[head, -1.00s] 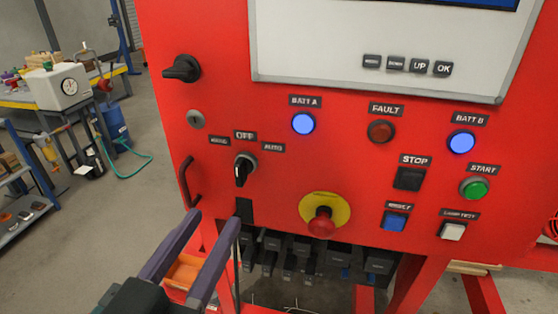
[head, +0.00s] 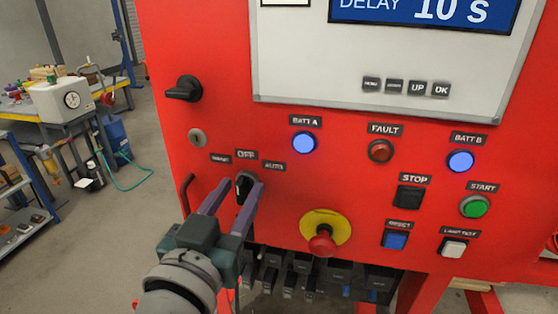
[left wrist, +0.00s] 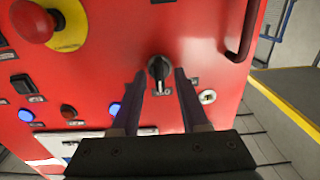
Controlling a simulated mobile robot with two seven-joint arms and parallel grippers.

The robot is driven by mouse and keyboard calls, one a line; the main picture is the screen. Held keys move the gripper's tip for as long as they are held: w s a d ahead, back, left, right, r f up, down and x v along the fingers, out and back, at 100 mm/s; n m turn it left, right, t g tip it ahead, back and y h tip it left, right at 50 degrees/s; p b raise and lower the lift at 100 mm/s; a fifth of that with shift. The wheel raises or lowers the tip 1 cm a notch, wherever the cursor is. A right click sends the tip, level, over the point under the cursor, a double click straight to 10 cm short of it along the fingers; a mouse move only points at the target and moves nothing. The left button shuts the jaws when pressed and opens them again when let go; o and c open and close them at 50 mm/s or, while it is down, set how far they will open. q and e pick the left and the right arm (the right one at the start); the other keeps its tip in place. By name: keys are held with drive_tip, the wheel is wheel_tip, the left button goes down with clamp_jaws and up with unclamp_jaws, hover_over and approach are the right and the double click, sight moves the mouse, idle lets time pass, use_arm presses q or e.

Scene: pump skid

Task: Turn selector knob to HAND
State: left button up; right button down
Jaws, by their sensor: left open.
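The selector knob (head: 246,187) is black with a pale pointer mark, on the red panel below three small labels. The OFF label (head: 246,154) is in the middle, the AUTO label (head: 273,167) at right, and a blurred label (head: 220,158), hard to read, at left. The knob's grip stands about upright, in line with OFF. My left gripper (head: 238,190) is open in front of the knob. In the left wrist view the knob (left wrist: 159,70) shows between the two fingertips (left wrist: 160,78); contact cannot be made out. My right gripper is not in view.
A red emergency stop (head: 322,242) on a yellow disc sticks out to the right of the knob. A key switch (head: 197,137) and a black rotary handle (head: 183,89) are up left. A panel handle (head: 187,193) is at left. Blue lamp BATT A (head: 303,142) is lit.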

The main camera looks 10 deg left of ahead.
use_arm(q)
clamp_jaws()
drive_tip(key=shift+n, duration=0.3)
idle(0.3)
drive_tip(key=n+b, duration=0.1)
drive_tip(key=n, duration=0.3)
drive_tip(key=n+b, duration=0.1)
drive_tip(key=n, duration=0.4)
drive_tip(key=shift+a, duration=0.15)
drive_tip(key=shift+n, duration=0.3)
idle(0.4)
unclamp_jaws()
